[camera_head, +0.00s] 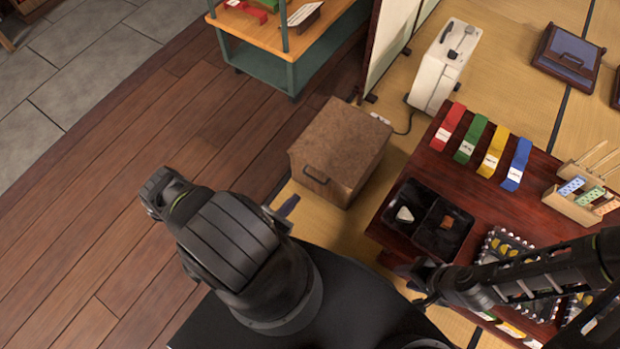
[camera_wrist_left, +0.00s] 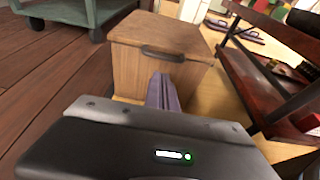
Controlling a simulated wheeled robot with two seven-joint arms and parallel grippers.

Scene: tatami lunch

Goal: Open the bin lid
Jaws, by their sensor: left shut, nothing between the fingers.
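The bin (camera_head: 325,185) is a wooden box with a brown lid (camera_head: 345,138) that lies shut on top. A dark handle (camera_head: 316,175) is on its near side. The bin (camera_wrist_left: 135,75), its lid (camera_wrist_left: 155,32) and the handle (camera_wrist_left: 163,54) also show in the left wrist view. My left gripper (camera_head: 289,205) is just in front of the bin, at the near left. Its purple-grey fingers (camera_wrist_left: 163,92) are together, empty, and point towards the handle; whether they touch the bin cannot be told. My right gripper (camera_head: 420,286) is by the low table's near corner; its jaws are unclear.
A low red-brown table (camera_head: 455,180) to the right holds a black box (camera_head: 408,195), coloured strips (camera_head: 492,152) and small racks. A green-legged shelf cart (camera_head: 262,68) and a white appliance (camera_head: 444,68) stand behind the bin. Wooden floor (camera_head: 130,200) is clear at left.

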